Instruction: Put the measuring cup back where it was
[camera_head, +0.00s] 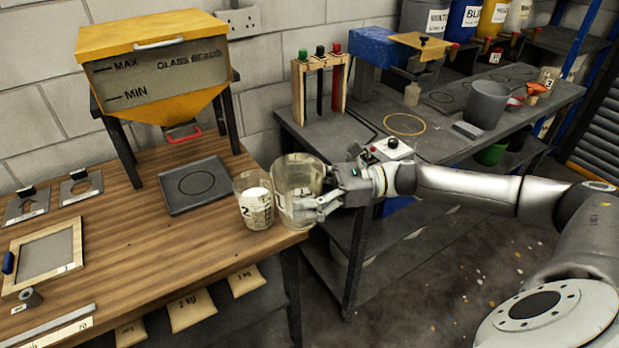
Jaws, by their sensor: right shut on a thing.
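A large clear measuring cup (292,183) is at the right front corner of the wooden bench. My right gripper (318,208) is shut on this cup, reaching it from the right side. The cup is upright. I cannot tell whether its base touches the bench. A smaller clear cup (255,208) marked with a 2, with pale content, stands just left of it, and the two overlap in the picture. My left gripper is out of view.
The wooden bench (130,235) bears a dark tray (193,203) with a ring mark and a glass-bead hopper (155,70). The grey bench (440,145) at right has a yellow ring (404,124), a grey bucket (487,104) and a rack (320,85) with coloured knobs.

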